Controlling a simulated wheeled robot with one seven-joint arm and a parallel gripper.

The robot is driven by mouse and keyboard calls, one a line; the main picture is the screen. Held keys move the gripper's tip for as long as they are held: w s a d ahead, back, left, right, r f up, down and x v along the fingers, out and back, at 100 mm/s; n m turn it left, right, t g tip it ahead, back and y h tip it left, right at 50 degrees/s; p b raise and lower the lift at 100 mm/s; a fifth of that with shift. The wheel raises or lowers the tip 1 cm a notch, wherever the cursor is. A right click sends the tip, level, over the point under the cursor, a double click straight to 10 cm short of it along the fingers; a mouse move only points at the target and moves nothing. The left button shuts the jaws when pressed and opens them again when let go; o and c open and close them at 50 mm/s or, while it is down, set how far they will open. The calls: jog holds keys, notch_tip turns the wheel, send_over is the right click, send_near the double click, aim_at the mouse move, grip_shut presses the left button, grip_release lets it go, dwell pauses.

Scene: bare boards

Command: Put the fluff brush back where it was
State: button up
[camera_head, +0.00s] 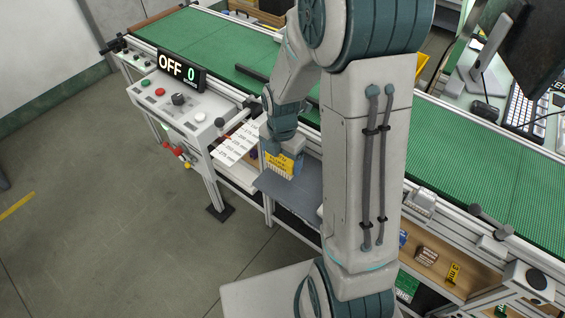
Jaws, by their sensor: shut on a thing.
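My gripper (282,147) is small and partly hidden at the end of my arm, left of the picture's middle, pointing down. A yellow, dark-lettered thing (281,163) shows directly under it, over a dark grey shelf (287,196). I take this to be the fluff brush, with my gripper shut on it, but it is too small to be sure of its shape. I cannot tell whether it touches the shelf. My fingertips do not show clearly.
A green conveyor (225,50) runs behind my arm, with a control panel (178,100) and an "OFF 0" display (182,73). A white striped sheet (237,144) is close left of my gripper. A wooden shelf (475,272) with small items is at lower right. My arm hides the middle.

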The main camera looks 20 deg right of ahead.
jog(key=shift+f, duration=1.2)
jog(key=shift+f, duration=0.2)
jog(key=o, duration=0.9)
jog(key=shift+r, duration=0.1)
